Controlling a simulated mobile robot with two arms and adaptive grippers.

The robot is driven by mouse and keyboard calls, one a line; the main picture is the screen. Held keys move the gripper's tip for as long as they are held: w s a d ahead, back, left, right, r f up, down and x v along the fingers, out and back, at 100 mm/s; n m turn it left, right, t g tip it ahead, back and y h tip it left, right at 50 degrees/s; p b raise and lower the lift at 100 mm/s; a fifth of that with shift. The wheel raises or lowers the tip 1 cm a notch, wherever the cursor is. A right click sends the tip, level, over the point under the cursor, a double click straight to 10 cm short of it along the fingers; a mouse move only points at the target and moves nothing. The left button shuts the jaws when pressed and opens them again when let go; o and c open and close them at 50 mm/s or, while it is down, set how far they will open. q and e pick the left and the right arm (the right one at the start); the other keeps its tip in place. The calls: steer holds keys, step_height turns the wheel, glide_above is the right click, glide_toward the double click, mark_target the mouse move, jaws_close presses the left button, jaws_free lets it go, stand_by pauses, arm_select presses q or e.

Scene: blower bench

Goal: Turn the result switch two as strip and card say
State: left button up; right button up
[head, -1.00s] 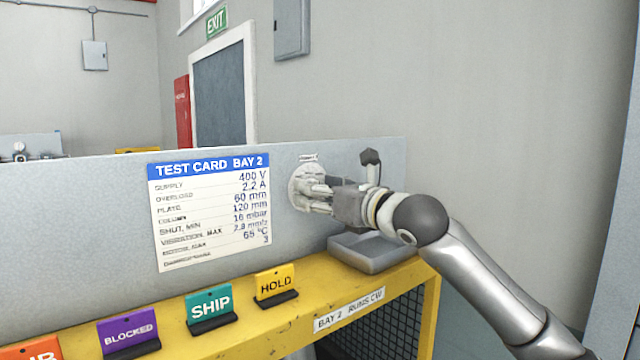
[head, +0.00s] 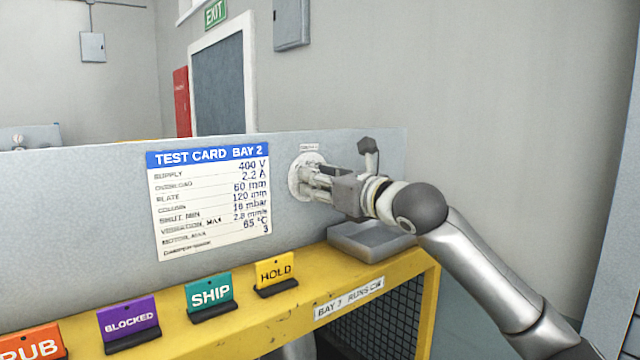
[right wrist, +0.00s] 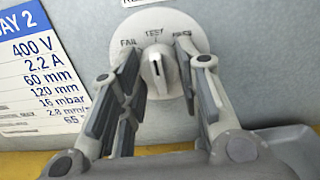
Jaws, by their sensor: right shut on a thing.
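The result switch is a round pale dial (head: 298,178) on the grey panel. In the right wrist view its knob (right wrist: 158,72) sits between FAIL, TEST and a partly covered label at right; its pointer line faces up, about at TEST. My right gripper (head: 312,180) is at the dial, its fingers on both sides of the knob and shut on it. The test card (head: 208,200) for bay 2 has a blue header and lists values such as 400 V, 2.2 A and 65 °C. My left gripper is not in view.
A yellow bench (head: 250,322) runs below the panel, with a grey tray (head: 370,245) under my right gripper. Standing signs along it read HOLD (head: 276,272), SHIP (head: 210,294), BLOCKED (head: 129,320) and a cut-off orange one (head: 30,345). A dark-knobbed lever (head: 368,148) rises behind the gripper.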

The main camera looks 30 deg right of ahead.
steer(key=shift+n+b, duration=1.85)
steer(key=shift+n, duration=2.25)
steer(key=o, duration=1)
steer(key=shift+w, duration=0.1)
steer(key=shift+s+d, duration=0.2)
steer(key=shift+s, duration=1.7)
steer(key=shift+s+d, duration=0.15)
steer(key=shift+s, duration=1.7)
